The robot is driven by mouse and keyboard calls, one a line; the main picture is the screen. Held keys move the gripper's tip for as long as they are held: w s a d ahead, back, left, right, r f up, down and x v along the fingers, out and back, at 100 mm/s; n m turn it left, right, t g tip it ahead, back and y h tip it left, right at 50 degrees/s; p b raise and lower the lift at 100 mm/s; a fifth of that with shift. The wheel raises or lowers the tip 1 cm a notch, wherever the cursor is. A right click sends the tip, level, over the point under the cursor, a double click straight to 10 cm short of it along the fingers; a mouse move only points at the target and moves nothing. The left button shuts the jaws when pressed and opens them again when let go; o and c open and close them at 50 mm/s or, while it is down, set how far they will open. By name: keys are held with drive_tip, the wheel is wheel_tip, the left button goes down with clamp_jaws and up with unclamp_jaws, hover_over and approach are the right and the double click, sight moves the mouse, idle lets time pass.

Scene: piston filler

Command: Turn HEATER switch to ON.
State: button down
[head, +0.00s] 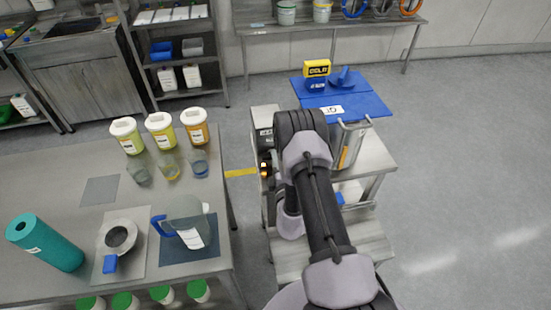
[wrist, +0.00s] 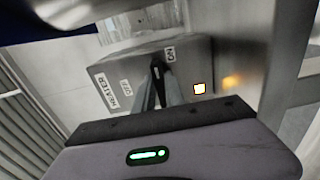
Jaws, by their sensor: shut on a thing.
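The HEATER switch (wrist: 157,72) is a small dark knob on a grey control box (wrist: 188,56), seen close up in the wrist view. The HEATER label (wrist: 112,92), an OFF label (wrist: 126,84) and an ON label (wrist: 168,53) are on the box around it. My gripper (wrist: 162,88) is shut on the knob, its two grey fingers on either side. I cannot tell exactly where the knob points. In the head view the box (head: 263,133) is partly hidden by my arm, and the gripper is hidden.
At left, a steel table (head: 65,185) holds a pitcher (head: 190,222), several tubs and a teal roll (head: 44,243). Open floor lies at right.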

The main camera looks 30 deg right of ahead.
drive_tip(key=shift+w+r, duration=0.1)
idle(0.3)
drive_tip(key=c, duration=1.4)
unclamp_jaws()
